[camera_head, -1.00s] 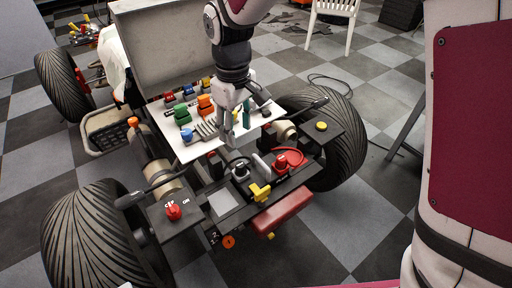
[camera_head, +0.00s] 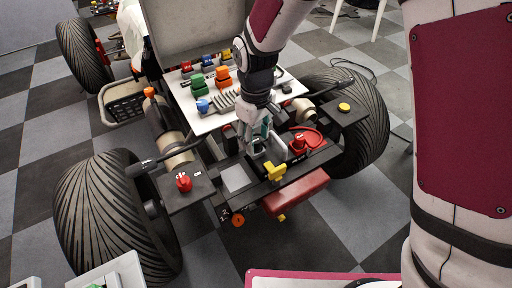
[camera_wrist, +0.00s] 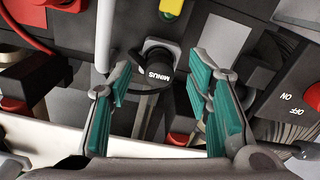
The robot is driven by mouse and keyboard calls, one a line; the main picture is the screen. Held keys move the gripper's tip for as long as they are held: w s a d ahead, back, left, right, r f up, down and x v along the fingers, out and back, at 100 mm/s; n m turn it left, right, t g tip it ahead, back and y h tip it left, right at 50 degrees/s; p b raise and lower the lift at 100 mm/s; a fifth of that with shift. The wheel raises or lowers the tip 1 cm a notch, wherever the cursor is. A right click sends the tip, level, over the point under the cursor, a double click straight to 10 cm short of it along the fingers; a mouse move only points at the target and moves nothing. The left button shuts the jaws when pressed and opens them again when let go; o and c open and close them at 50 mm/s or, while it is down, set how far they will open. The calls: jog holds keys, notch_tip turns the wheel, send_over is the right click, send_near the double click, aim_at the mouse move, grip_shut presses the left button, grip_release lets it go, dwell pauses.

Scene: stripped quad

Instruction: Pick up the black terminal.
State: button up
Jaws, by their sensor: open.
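The black terminal (camera_wrist: 158,66), a dark clamp marked MINUS with a cable, shows at the upper middle of the wrist view. My gripper (camera_wrist: 160,80) is open, with its teal-padded fingers on either side of the terminal's line in that picture; whether they touch it I cannot tell. In the head view, my gripper (camera_head: 258,146) points down over the front tray of the quad, and it mostly hides the black terminal there.
A red terminal (camera_head: 298,142) with a red cable sits to the right. A yellow part (camera_head: 275,172) stands in front. A white panel (camera_head: 205,122) with coloured connectors lies behind. A red switch (camera_head: 183,183) is at the left, and large tyres (camera_head: 105,215) flank the quad.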

aim_at(256, 140)
jog(key=shift+f, duration=0.85)
grip_shut()
notch_tip(256, 140, up, 10)
jog(key=p, duration=0.2)
jog(key=shift+p, duration=0.3)
jog(key=shift+r, duration=0.15)
notch_tip(256, 140, up, 4)
jog(key=p, duration=0.3)
